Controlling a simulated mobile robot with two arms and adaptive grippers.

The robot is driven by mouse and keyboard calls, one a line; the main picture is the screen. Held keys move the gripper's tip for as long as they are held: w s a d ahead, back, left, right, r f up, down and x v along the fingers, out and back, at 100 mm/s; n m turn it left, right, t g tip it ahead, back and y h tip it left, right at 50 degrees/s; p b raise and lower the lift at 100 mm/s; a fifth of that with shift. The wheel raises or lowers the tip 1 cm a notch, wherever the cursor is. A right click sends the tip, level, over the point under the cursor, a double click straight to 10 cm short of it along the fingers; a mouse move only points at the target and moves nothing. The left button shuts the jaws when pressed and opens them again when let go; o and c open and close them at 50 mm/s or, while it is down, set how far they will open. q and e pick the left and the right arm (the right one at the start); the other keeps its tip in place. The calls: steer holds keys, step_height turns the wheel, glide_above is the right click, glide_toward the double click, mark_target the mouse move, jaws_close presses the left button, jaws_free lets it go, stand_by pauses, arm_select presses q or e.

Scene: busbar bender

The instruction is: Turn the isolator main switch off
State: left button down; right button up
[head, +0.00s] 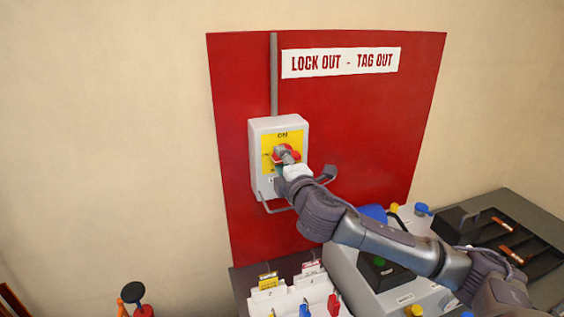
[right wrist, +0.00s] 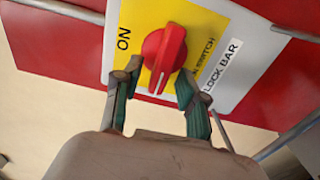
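The isolator (head: 259,139) is a light grey box with a yellow plate, mounted on the red lock-out board. Its red rotary switch knob (right wrist: 163,54) sits on the yellow plate, with "ON" (right wrist: 124,39) printed beside it. My right gripper (right wrist: 155,80) is in front of the knob with its two fingers apart, one on each side of the knob's lower part. I cannot tell whether the fingertips touch it. In the head view, my right gripper (head: 288,158) covers part of the knob. My left gripper is not in view.
A red board (head: 370,130) with a "LOCK OUT - TAG OUT" sign (head: 340,61) is behind the isolator. Below are a white rack (head: 290,298) with padlocks and tags, and a grey machine (head: 350,275) under my right arm. A dark tray (head: 510,240) lies at right.

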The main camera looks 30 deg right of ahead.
steer(key=shift+s, duration=0.1)
steer(key=v, duration=1.1)
steer(key=shift+s, duration=0.4)
steer(key=shift+f, duration=0.1)
